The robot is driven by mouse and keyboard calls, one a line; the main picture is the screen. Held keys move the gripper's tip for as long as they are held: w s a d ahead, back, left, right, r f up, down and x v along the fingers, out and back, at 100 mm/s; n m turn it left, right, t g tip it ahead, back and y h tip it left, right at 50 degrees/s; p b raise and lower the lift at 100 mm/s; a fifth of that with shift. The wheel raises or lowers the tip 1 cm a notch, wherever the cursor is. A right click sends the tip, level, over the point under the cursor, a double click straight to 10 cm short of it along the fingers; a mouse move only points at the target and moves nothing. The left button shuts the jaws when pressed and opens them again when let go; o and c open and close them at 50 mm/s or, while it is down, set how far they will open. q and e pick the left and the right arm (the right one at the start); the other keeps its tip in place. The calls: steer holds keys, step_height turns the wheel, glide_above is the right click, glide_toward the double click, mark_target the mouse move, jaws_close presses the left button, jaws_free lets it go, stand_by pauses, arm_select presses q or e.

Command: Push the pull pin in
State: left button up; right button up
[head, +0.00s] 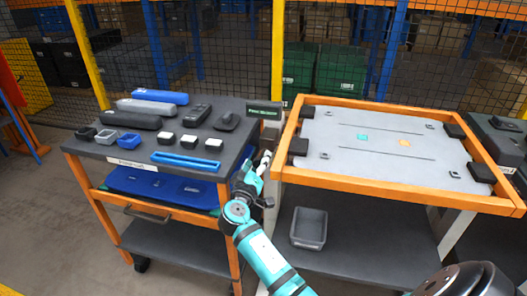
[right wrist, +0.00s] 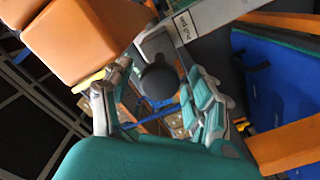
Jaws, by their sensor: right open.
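The pull pin shows as a round black knob (right wrist: 158,80) on a grey bracket (right wrist: 157,43) in the right wrist view. A white label reading "Pull pin" (right wrist: 184,27) is beside it. My right gripper (right wrist: 157,88) is open, with one finger on each side of the knob; I cannot tell whether either finger touches it. How far the pin stands out is hidden behind the knob. In the head view my right gripper (head: 262,170) is between the cart and the orange-framed table, and I cannot make out the pin there. My left gripper is not in view.
A cart (head: 85,150) with dark, blue and white parts stands left of the gripper. An orange-framed table (head: 390,189) with a grey panel (head: 340,124) stands right. A grey bin (head: 309,228) is on its lower shelf. Mesh fencing runs behind.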

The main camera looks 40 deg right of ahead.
steer(key=shift+w+d, duration=0.15)
steer(key=shift+w, duration=0.05)
steer(key=shift+r, duration=0.1)
steer(key=shift+c, duration=1)
steer(key=c, duration=0.9)
jaws_close()
steer(key=shift+w+f, duration=0.1)
steer(key=shift+f, duration=0.15)
